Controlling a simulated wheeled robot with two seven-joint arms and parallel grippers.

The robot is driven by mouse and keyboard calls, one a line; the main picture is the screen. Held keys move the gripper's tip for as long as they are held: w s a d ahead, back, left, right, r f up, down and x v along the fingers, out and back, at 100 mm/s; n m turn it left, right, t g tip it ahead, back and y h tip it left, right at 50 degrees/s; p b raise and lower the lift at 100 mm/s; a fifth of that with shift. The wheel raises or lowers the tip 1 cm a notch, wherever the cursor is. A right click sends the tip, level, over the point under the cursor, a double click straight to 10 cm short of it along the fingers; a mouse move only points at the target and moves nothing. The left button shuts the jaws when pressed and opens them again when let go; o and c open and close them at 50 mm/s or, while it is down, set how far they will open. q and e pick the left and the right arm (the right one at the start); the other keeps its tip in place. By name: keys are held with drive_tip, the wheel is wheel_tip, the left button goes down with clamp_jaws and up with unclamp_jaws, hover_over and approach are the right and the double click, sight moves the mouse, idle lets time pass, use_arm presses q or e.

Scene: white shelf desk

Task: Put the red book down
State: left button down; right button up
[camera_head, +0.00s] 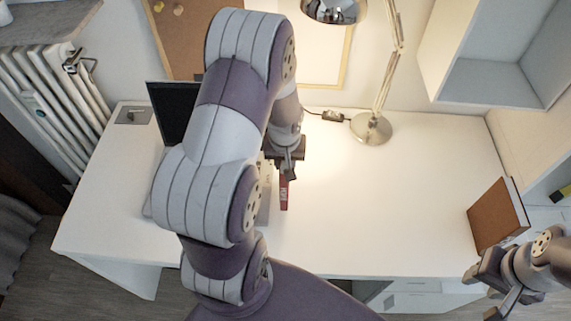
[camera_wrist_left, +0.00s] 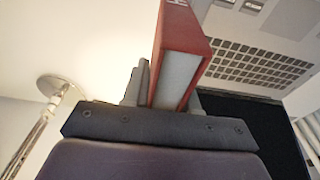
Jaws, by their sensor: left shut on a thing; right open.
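The red book (camera_head: 284,194) shows as a narrow upright red strip below my left gripper (camera_head: 287,158) in the head view. My left gripper is shut on it. In the left wrist view the red book (camera_wrist_left: 181,45) stands between the fingers of my left gripper (camera_wrist_left: 165,95), with its pale page edge facing the camera. I cannot tell whether its lower end touches the desk (camera_head: 390,220). My right gripper (camera_head: 493,290) is open and empty at the lower right, near the desk's front edge. My left arm hides part of the desk.
A laptop (camera_head: 172,108) stands on the left, mostly behind my left arm; its keyboard (camera_wrist_left: 258,66) shows beside the book in the wrist view. A lamp (camera_head: 371,128) stands at the back. A brown book (camera_head: 497,216) stands at the right. The desk's middle right is clear.

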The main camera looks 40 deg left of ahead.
use_arm(q)
wheel_tip(320, 180, down, 3)
drive_tip(key=shift+a+r, duration=0.1)
drive_tip(key=shift+r, duration=0.1)
drive_tip(key=c, duration=0.9)
unclamp_jaws()
